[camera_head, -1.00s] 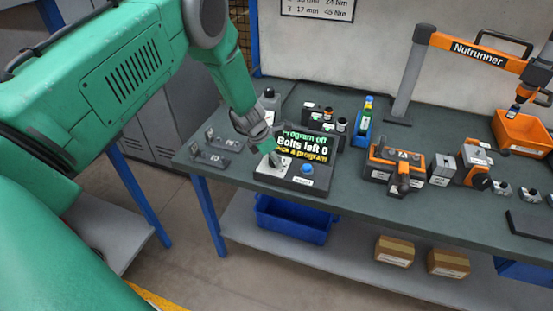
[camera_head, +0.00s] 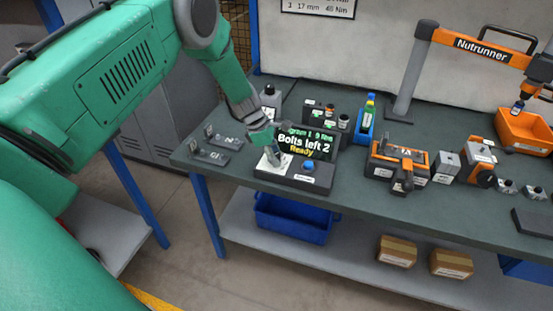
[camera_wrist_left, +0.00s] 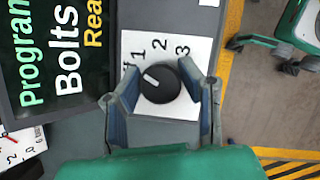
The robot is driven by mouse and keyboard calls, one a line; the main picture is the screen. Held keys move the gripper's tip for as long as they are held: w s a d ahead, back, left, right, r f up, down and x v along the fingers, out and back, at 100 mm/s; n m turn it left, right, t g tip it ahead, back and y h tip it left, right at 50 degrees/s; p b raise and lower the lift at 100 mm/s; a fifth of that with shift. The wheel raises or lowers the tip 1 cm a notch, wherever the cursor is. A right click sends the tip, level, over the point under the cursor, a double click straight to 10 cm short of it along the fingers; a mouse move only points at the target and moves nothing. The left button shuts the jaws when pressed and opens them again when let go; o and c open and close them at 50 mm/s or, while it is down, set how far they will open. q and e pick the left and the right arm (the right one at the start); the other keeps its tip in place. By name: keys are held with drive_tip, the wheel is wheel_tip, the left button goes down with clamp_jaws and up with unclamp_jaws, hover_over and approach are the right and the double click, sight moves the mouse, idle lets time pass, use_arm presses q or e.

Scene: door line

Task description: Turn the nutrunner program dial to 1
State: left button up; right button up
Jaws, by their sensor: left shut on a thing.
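The program dial (camera_wrist_left: 160,84) is a round black knob on a white plate (camera_wrist_left: 150,48) marked 1, 2 and 3. Its white pointer line faces the 1. My left gripper (camera_wrist_left: 160,97) has one finger on each side of the knob and is shut on it. In the head view the left gripper (camera_head: 271,154) reaches down to the control box (camera_head: 292,177), hiding most of the dial. The box's display (camera_head: 305,144) reads "Bolts left 2" and "Ready", with a program line partly covered above. My right gripper is not in view.
A blue button (camera_head: 308,166) sits on the box right of the dial. Grey fixtures (camera_head: 208,153) lie to the left. An orange and black tool unit (camera_head: 398,165) stands to the right. A nutrunner arm (camera_head: 480,50) is mounted at the right rear.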

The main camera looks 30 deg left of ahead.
use_arm(q)
drive_tip(key=shift+s+a+f+m+g+b, duration=0.15)
drive_tip(key=shift+m+g+b, duration=0.35)
drive_tip(key=shift+m, duration=0.5)
drive_tip(key=o, duration=1.1)
drive_tip(key=shift+a+h, duration=0.1)
drive_tip(key=shift+h, duration=0.2)
drive_tip(key=v, duration=1.2)
